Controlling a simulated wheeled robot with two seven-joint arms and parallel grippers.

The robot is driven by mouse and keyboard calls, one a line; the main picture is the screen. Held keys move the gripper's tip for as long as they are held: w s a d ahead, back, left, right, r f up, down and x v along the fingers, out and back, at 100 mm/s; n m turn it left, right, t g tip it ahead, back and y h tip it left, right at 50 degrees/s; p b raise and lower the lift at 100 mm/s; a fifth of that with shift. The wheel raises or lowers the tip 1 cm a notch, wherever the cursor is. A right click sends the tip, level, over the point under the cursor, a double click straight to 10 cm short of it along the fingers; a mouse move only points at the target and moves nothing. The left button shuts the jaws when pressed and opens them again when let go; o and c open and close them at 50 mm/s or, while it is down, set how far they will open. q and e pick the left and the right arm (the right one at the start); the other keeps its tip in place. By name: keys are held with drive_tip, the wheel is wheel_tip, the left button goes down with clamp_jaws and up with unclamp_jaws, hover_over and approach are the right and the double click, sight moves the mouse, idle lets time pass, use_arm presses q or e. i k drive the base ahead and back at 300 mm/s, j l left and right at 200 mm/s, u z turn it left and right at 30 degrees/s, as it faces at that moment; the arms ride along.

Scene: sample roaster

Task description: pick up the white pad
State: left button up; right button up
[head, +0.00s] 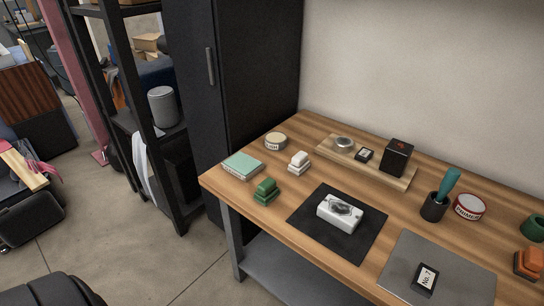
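The white pad (299,162) looks like a small stepped white block. It rests on the wooden table toward its left back part, between a round tin and the black mat, touching neither. Its top and front show and nothing covers it. A green block of similar shape (266,190) sits in front of it to the left. Neither of my grippers is in the head view.
Nearby are a mint-green box (242,165), a round tin (276,141) and a black mat (313,228) bearing a white device (340,211). Behind is a wooden board (400,182) with small items. A teal-handled tool (447,185) stands in a dark cup. A tall black cabinet (245,70) stands behind left.

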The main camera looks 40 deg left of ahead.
sight(300, 163)
drive_tip(key=u, duration=0.95)
